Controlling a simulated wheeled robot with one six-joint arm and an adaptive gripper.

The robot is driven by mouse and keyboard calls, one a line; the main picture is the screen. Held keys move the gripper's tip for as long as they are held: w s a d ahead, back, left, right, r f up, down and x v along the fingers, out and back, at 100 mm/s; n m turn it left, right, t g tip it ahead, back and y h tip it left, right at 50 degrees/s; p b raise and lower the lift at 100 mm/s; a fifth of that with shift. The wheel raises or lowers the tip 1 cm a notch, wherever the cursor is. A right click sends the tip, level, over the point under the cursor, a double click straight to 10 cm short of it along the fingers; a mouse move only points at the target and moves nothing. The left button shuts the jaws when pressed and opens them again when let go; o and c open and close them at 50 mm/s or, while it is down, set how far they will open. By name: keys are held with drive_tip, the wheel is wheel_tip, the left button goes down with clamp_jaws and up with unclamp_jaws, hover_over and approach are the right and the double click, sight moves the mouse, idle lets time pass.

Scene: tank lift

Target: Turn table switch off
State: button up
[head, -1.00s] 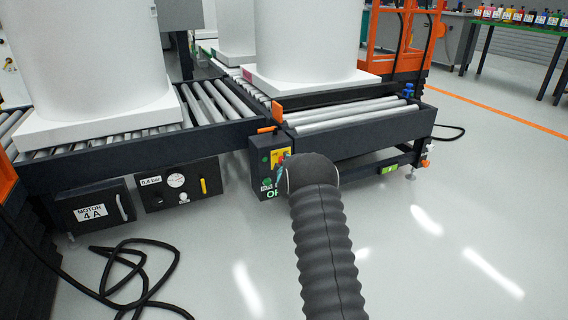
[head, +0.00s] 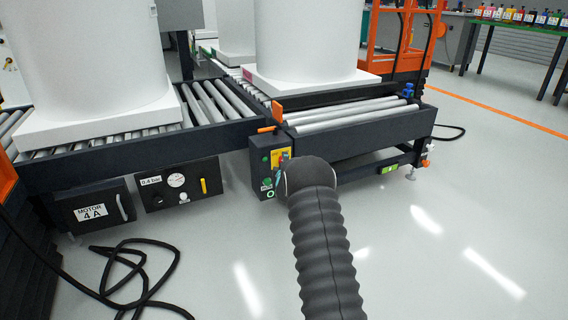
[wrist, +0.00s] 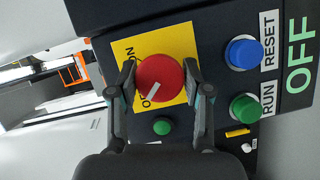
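The table switch is a round red knob (wrist: 160,78) on a yellow plate (wrist: 178,38) in the wrist view. Its white pointer is turned toward the lower left, near the OFF lettering. The fingers of my gripper (wrist: 156,82) stand on either side of the knob. The right finger is close against its edge, and a little yellow shows by the left finger. I cannot tell whether they press on it. Large green letters OFF (wrist: 300,54) show on the control box. In the head view my arm covers part of the control box (head: 258,158), and the fingertips are mostly hidden.
A blue RESET button (wrist: 244,53) and a green RUN button (wrist: 246,108) sit right of the knob. A small green button (wrist: 163,127) is below it. The roller conveyor (head: 350,135) carries large white tanks (head: 305,45). Open floor lies to the right.

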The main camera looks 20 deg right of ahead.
drive_tip(key=shift+o, duration=1.3)
drive_tip(key=shift+a, duration=0.1)
drive_tip(key=v, duration=1.2)
